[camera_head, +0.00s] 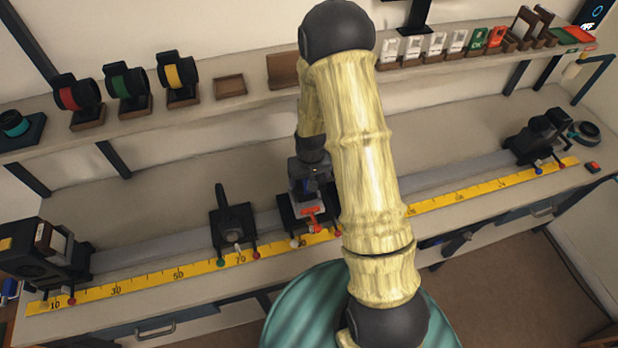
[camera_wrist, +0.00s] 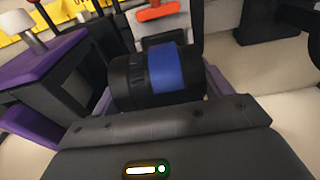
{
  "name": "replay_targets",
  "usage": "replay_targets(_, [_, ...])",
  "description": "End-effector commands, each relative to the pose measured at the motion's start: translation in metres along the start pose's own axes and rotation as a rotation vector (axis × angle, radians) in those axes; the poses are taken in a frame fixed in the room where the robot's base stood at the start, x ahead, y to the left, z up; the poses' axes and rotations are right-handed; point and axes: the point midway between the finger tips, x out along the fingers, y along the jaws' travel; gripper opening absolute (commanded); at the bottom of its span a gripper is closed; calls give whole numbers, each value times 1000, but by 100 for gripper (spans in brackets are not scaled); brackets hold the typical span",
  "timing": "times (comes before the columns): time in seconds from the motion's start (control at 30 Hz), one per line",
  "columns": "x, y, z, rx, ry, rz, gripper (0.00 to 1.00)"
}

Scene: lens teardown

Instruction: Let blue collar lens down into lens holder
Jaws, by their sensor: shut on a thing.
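The blue collar lens (camera_wrist: 168,70) is a black barrel with a blue band. In the wrist view it lies across the front of my gripper, which is shut on it. In the head view my gripper (camera_head: 309,188) is at the middle of the bench, low over a dark carriage (camera_head: 291,213) on the rail. The lens is mostly hidden there by the gripper and arm. A grey plate with an orange-red part (camera_head: 309,210) shows just in front; it also shows behind the lens in the wrist view (camera_wrist: 158,11). I cannot tell whether the lens touches the holder.
Another carriage (camera_head: 234,226) with an upright rod stands left on the rail, beside the yellow scale (camera_head: 130,283). Larger units stand at both rail ends. Red (camera_head: 78,96), green (camera_head: 127,88) and yellow (camera_head: 177,75) collar lenses sit on the shelf, near an empty wooden stand (camera_head: 230,87).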

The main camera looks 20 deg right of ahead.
Motion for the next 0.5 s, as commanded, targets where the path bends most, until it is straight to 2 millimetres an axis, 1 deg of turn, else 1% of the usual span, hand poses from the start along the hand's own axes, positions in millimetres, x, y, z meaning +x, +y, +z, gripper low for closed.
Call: replay_targets(0.5, [6,0,0,0,1,0,42])
